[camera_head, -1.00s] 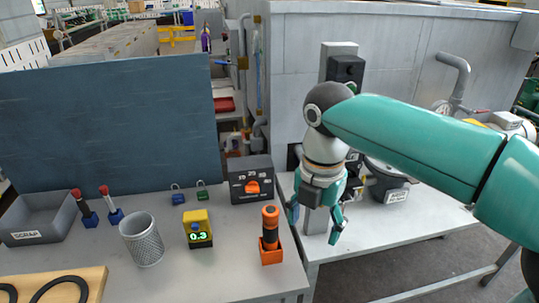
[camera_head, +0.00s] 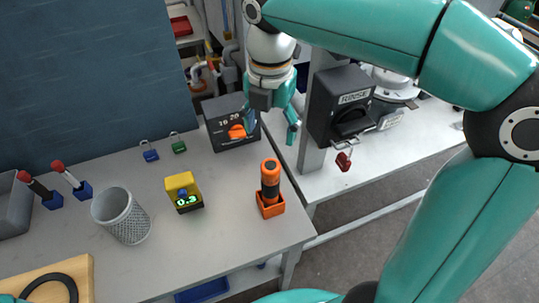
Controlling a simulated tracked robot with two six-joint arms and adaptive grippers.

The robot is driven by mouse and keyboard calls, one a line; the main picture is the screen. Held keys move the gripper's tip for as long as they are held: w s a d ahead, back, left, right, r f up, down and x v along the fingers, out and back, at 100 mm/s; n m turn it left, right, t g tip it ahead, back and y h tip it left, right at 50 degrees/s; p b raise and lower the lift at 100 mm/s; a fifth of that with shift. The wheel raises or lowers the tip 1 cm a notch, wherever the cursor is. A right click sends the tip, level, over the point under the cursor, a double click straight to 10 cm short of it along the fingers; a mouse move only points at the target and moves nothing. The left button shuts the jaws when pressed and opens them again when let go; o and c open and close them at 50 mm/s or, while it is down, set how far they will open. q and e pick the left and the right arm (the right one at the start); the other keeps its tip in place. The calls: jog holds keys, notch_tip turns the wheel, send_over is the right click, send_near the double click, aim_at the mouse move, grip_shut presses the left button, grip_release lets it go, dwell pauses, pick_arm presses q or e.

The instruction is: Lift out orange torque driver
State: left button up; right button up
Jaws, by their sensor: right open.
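The orange torque driver (camera_head: 270,181) stands upright in a small orange holder (camera_head: 270,208) near the right end of the grey workbench. It has an orange cap and a dark grip band. My right gripper (camera_head: 271,132) is open and empty, fingers pointing down, above and behind the driver. It is apart from the driver and in front of the dial box. My left gripper is not in view.
A dial box (camera_head: 233,139) stands behind the driver. A yellow meter (camera_head: 183,190), a mesh cup (camera_head: 121,217), blue and green padlocks (camera_head: 179,146) and red-tipped tools (camera_head: 66,175) stand to the left. A RINSE box (camera_head: 341,104) is on the right-hand table.

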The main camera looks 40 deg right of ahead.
aim_at(271, 164)
notch_tip(271, 164, down, 15)
jog(key=shift+d+f, duration=0.1)
jog(key=shift+f, duration=0.05)
dwell(0.4)
grip_shut()
jog(key=c, duration=0.6)
grip_release()
jog(key=c, duration=2.2)
grip_release()
jog(key=shift+r+p, duration=2.3)
jog(key=shift+r, duration=0.4)
jog(key=c, duration=1.4)
grip_release()
jog(key=shift+r+p, duration=0.5)
jog(key=shift+r, duration=0.65)
jog(key=c, duration=1.4)
grip_release()
